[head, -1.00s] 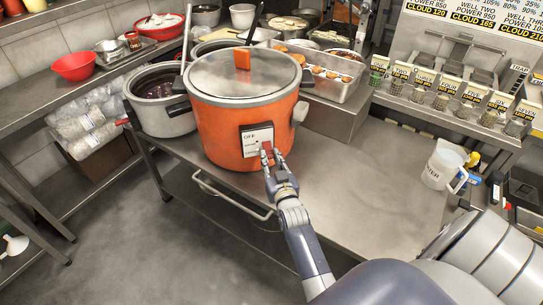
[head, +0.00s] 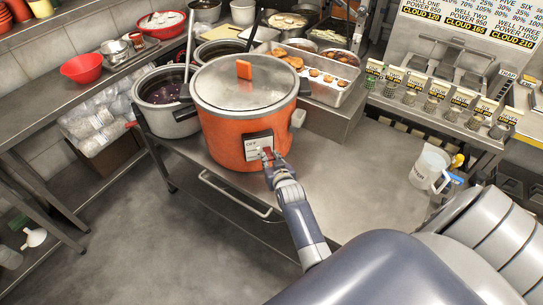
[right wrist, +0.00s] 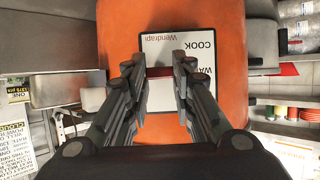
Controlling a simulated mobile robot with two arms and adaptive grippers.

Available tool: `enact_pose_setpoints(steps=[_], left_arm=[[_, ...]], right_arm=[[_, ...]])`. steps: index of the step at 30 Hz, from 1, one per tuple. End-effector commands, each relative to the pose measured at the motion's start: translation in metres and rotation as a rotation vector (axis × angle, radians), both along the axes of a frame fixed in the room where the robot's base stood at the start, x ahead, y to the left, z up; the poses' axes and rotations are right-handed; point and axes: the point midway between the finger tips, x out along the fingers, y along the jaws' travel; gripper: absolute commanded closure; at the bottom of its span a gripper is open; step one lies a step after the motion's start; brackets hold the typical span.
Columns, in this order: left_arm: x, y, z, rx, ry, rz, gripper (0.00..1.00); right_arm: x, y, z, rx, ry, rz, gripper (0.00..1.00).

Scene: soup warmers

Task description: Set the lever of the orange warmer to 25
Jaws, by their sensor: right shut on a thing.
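The orange warmer (head: 228,138) stands on the steel table with its glass lid on. A white panel (head: 256,141) on its front carries a red lever (right wrist: 159,72). My right gripper (head: 270,157) is at this panel, its fingers closed on the lever. In the right wrist view the fingers (right wrist: 158,74) stand on either side of the red lever, over the panel, which reads upside down with "COOK" and partly hidden text. The fingers cover much of the panel, so I cannot read the lever's setting. My left gripper is not in view.
A grey pot (head: 166,112) of dark soup stands left of the warmer. A metal tray (head: 318,82) of food is behind right. A white jug (head: 428,167) stands at the right. The table front (head: 345,180) is mostly clear.

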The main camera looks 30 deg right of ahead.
Motion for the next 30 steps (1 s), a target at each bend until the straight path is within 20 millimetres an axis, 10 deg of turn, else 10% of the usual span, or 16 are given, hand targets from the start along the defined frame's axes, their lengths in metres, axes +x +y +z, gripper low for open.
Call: enact_pose_setpoints(steps=[11, 12, 15, 30], left_arm=[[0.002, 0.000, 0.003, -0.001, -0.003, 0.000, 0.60], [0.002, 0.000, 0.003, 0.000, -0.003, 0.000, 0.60], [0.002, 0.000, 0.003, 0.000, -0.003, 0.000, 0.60], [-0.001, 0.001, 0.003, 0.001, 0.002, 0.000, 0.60]], right_arm=[[0.000, 0.000, 0.000, 0.004, 0.010, 0.000, 1.00], [0.000, 0.000, 0.000, 0.003, 0.011, 0.000, 0.72], [0.000, 0.000, 0.000, 0.003, 0.009, 0.000, 0.57], [-0.012, 0.005, 0.005, 0.004, 0.010, 0.000, 0.57]])
